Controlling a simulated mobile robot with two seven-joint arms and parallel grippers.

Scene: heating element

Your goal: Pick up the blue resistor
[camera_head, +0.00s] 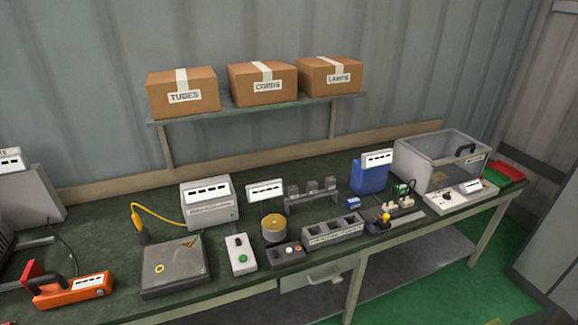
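A small blue block with a pale marking (353,203), which looks like the blue resistor, lies on the dark green workbench (120,210) right of the middle. It sits in front of a larger blue container (368,178) and behind a grey slotted tray (335,232). It appears to lie free on the bench, but it is too small to make out details. Neither of my grippers shows in this view.
A grey rack (312,190) stands left of the block, and small green and yellow-topped parts (385,218) are to its right. A clear-walled box (440,160) stands at the right. Labelled cartons (262,82) sit on a shelf above. An orange tool (73,291) lies front left.

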